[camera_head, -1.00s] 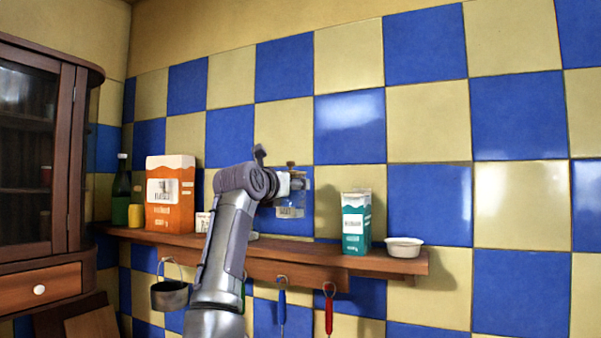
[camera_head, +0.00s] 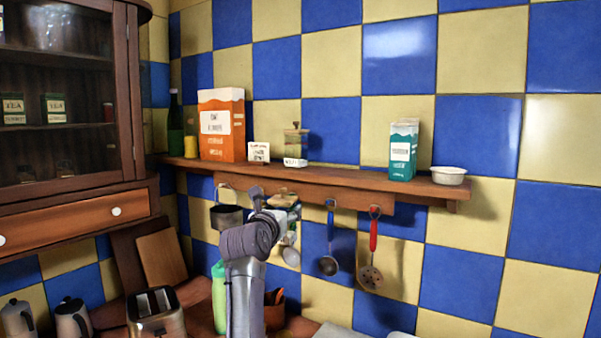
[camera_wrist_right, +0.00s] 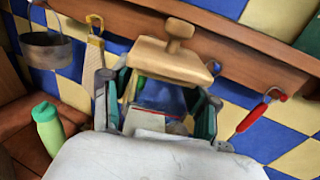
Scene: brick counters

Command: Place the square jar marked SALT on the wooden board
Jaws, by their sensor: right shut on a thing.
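My right gripper (camera_head: 284,220) (camera_wrist_right: 155,100) is shut on a clear square jar with a wooden knobbed lid (camera_wrist_right: 170,60), below the shelf. The lid also shows in the head view (camera_head: 283,200); the label on this held jar cannot be read. A similar lidded jar with a white label (camera_head: 295,160) stands on the shelf, its lettering too small to read. A wooden board (camera_head: 161,258) leans upright against the wall at the lower left. My left gripper is not in view.
The wall shelf (camera_head: 330,183) holds an orange box (camera_head: 222,128), a teal carton (camera_head: 403,150) and a white bowl (camera_head: 448,175). A pot (camera_head: 226,216) and utensils, including a red-handled skimmer (camera_head: 371,272), hang beneath. A toaster (camera_head: 155,315) and green bottle (camera_head: 218,297) stand on the counter.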

